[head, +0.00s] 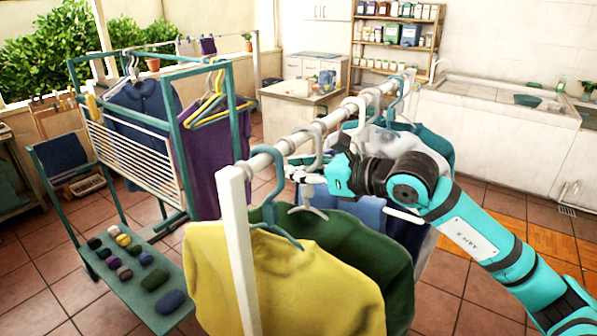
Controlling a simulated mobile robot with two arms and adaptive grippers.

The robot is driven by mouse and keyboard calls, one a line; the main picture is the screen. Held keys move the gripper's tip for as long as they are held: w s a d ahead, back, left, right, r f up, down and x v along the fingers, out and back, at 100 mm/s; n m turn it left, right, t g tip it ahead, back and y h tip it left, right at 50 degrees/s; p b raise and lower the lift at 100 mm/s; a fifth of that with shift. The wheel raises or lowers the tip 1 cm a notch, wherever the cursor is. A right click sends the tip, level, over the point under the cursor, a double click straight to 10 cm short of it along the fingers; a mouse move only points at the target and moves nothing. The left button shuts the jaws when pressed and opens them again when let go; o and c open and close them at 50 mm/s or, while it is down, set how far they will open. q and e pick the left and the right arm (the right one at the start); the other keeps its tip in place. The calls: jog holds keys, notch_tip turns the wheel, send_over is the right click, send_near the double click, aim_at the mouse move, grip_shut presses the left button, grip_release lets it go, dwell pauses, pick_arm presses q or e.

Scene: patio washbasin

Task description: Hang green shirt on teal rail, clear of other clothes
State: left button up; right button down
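The dark green shirt (345,240) hangs on a pale hanger from the white rail (290,146), directly behind a yellow shirt (290,285) that covers part of it. My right gripper (302,174) is at the neck of the pale hanger, just below the white rail. Its fingers overlap the hanger, and I cannot tell whether they are closed on it. The teal rail (150,70) is on the teal drying rack at the left, with a navy garment (140,115) and a purple shirt (212,160) hanging on it. My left gripper is not in view.
A white post (240,250) stands in front of the yellow shirt. Blue, white and teal garments hang close behind the green shirt. The rack's low shelf (135,270) holds several rolled items. A gap of tiled floor separates the rack from the white rail.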

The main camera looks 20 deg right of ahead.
jog(key=shift+f+b, duration=0.15)
jog(key=shift+b, duration=0.25)
jog(key=c, duration=2.1)
grip_release()
jog(key=o, duration=0.7)
jog(key=v, duration=1.2)
